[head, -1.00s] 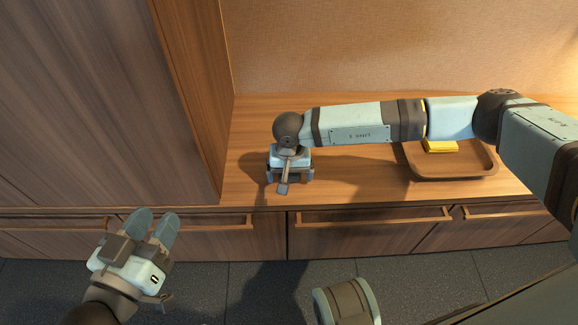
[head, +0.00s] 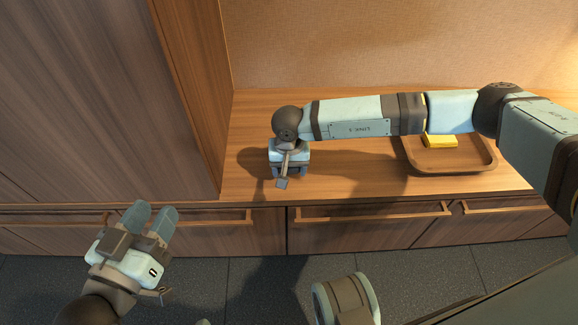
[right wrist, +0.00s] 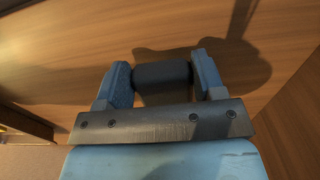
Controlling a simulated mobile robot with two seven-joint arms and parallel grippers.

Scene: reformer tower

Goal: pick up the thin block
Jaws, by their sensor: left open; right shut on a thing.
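A dark thin block (right wrist: 162,74) is between the two blue fingers of my right gripper (right wrist: 161,66) in the right wrist view, with a finger against each end. In the head view my right gripper (head: 288,171) points down over the wooden counter, left of its middle. My left gripper (head: 152,217) is open and empty, in front of the drawers at the lower left.
A brown wooden tray (head: 455,172) holding a yellow block (head: 440,141) stands on the counter (head: 350,188) at the right, partly behind my right arm. A tall wooden cabinet (head: 110,90) borders the counter at the left. Drawers with handles (head: 370,217) line the front.

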